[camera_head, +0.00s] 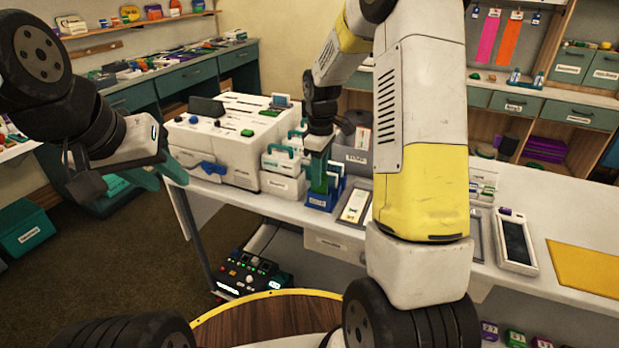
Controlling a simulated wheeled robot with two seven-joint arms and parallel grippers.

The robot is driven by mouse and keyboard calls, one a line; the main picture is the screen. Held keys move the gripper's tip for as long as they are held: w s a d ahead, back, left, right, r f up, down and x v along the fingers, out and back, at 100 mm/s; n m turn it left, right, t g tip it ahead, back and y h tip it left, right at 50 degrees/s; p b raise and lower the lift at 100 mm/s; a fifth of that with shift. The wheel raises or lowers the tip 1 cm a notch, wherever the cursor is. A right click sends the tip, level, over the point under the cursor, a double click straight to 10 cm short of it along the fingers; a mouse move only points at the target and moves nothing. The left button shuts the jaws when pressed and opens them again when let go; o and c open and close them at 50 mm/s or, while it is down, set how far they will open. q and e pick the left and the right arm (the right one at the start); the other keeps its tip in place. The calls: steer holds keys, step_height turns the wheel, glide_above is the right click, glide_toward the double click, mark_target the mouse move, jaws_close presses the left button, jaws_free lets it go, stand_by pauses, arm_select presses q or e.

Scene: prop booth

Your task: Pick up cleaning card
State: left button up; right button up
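My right gripper (319,172) points straight down at a small blue holder (320,201) with a label on its front. The holder stands near the table's front edge. The teal fingers reach into or just in front of the holder's top. I cannot tell whether they grip a card. No cleaning card can be made out for certain; pale card-like pieces show around the holder, partly hidden by the fingers. My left gripper (156,175) hangs at the left, away from the holder, beside the table's left end. Its teal fingers are seen edge-on and their gap is unclear.
A white printer-like machine (225,142) stands left of the holder. A grey tray (355,205) with a pale item lies right of it. A handheld device (515,242) and a yellow mat (585,268) lie further right. My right arm hides the table's middle.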

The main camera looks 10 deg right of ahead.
steer(key=shift+f, duration=0.25)
jaws_close()
step_height(320, 180, up, 10)
steer(key=shift+r, duration=0.1)
stand_by(0.5)
